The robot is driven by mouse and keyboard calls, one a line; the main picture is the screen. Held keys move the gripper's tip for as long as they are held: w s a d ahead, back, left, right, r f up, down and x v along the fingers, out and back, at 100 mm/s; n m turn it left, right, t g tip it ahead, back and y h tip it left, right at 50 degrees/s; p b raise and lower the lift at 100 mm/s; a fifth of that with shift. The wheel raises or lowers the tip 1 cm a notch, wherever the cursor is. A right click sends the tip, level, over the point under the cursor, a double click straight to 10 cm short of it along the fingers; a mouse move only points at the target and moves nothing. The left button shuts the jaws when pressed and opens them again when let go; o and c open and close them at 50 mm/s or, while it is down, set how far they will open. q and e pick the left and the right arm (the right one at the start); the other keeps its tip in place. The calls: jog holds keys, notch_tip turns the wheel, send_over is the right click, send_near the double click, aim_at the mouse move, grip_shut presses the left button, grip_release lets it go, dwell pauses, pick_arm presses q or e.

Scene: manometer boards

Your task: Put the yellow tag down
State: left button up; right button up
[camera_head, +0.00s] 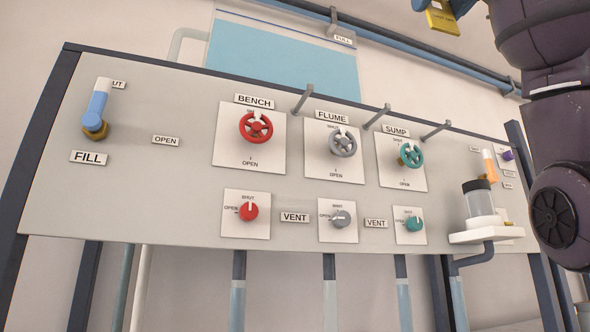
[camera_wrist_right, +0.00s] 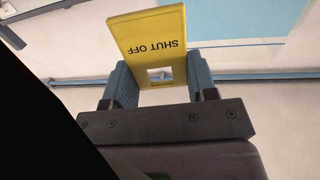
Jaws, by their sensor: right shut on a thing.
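The yellow tag (camera_wrist_right: 150,40) reads "SHUT OFF" upside down in the right wrist view and has a small square hole near the jaws. My right gripper (camera_wrist_right: 158,84) is shut on it, with a blue-grey finger on each side. In the head view the tag (camera_head: 442,19) shows at the top edge, in front of the wall and above the board. The right gripper (camera_head: 440,3) is mostly cut off there. My left gripper is not in view.
The grey board (camera_head: 200,165) carries red, grey and teal valve knobs. Three bare pegs (camera_head: 377,117) stick out along its top edge. A clear cup (camera_head: 479,203) stands on a white shelf (camera_head: 486,236) at the right. Pipes run behind.

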jog(key=w+a+f, duration=0.2)
jog(key=w+f, duration=0.4)
jog(key=f, duration=0.3)
jog(key=w+a+f+h, duration=0.1)
jog(key=w+a+f, duration=0.1)
jog(key=w+f, duration=0.55)
jog(key=w+a+f, duration=0.2)
jog(key=w+f, duration=0.2)
jog(key=f, duration=0.6)
jog(key=w+f+m, duration=0.1)
jog(key=w+f, duration=0.2)
jog(key=f, duration=2.3)
jog(key=s+d+f+h, duration=0.1)
jog(key=s+d+f, duration=0.1)
jog(key=f, duration=1)
jog(key=s+d+f+m+h, duration=0.1)
jog(key=s+f, duration=0.4)
jog(key=f, duration=0.7)
jog(key=s+d+f+h, duration=0.1)
jog(key=s+f, duration=0.3)
jog(key=f, duration=0.8)
jog(key=shift+d+f+m, duration=0.2)
jog(key=shift+d+m, duration=0.1)
jog(key=shift+d, duration=0.55)
